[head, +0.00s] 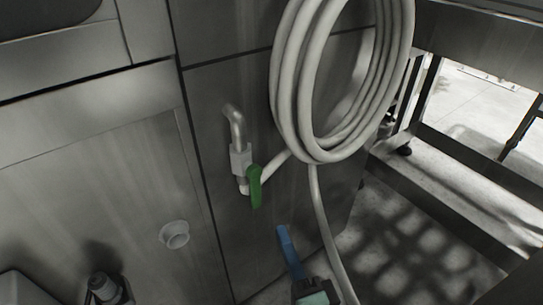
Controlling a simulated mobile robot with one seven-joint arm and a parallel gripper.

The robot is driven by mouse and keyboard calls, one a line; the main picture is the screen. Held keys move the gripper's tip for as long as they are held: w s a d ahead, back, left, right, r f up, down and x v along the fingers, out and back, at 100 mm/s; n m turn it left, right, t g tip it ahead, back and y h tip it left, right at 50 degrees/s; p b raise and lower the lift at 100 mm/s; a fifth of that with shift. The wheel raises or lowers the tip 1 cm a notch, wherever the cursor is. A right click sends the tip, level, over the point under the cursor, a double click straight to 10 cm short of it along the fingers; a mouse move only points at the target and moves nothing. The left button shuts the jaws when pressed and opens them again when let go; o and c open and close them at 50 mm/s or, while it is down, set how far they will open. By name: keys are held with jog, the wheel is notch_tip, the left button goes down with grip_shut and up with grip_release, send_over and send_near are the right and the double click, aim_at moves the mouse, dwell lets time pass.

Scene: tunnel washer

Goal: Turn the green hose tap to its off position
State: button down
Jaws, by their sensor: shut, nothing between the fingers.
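The green tap handle (255,186) is on a pale metal pipe (238,158) that comes out of a dark steel panel, left of the hose coil. The handle is a short flat lever, nearly vertical in the picture, its free end pointing down. The pipe bends below the valve toward the hose. My gripper (283,233) shows at the bottom centre, its blue fingers shut and empty, pointing up in the picture. The fingertips are below and slightly right of the handle, with a visible gap between them.
A thick white hose hangs in a coil (289,95) right above the tap, and its loose length (318,205) runs down just right of my gripper. A round white fitting (174,235) sticks out of the left panel. Steel frame beams (440,180) stand at right.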

aim_at(254, 199)
jog(key=x, duration=0.9)
jog(key=shift+w+f+m+b, duration=0.2)
jog(key=shift+w+m+b, duration=0.1)
jog(key=shift+w, duration=0.15)
jog(key=shift+r+p, duration=0.1)
jog(key=shift+p, duration=0.35)
jog(key=shift+s+a+m+g+p, duration=0.3)
jog(key=shift+m+p, duration=0.3)
jog(key=shift+p, duration=0.35)
jog(key=a+m+p, duration=0.1)
jog(key=p, duration=0.3)
jog(key=s+m+g+p, duration=0.1)
jog(key=m+p, duration=0.1)
jog(key=p, duration=0.2)
jog(key=shift+s+a+r, duration=0.1)
jog(key=shift+a+r, duration=0.25)
jog(key=shift+a, duration=0.05)
jog(key=s+a+r+m+g+y+p, duration=0.3)
jog(key=m+p, duration=0.7)
jog(key=p, duration=1)
jog(key=shift+a+r+g, duration=0.6)
jog(key=shift+a+g, duration=0.05)
jog(key=shift+g, duration=0.05)
